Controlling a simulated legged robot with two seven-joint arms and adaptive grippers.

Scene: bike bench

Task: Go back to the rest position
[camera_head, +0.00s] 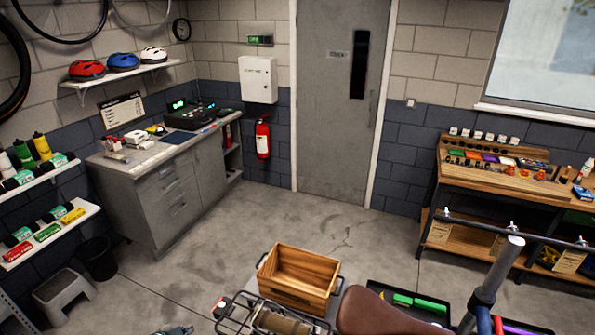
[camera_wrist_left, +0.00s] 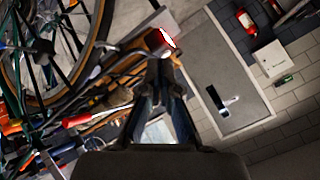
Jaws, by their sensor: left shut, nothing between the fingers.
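My left gripper (camera_head: 177,330) shows only as a small grey tip at the bottom edge of the head view, left of the bike's rear rack. In the left wrist view its dark fingers (camera_wrist_left: 163,66) come together and are shut with nothing between them. The rest of the left arm is out of the head view. My right gripper is in neither view.
A bike with a brown saddle (camera_head: 378,315) and a rear rack (camera_head: 228,306) stands close in front, next to a wooden crate (camera_head: 300,268). A workbench (camera_head: 500,182) is at right, a grey cabinet (camera_head: 173,200) at left. Open floor (camera_head: 225,225) lies between.

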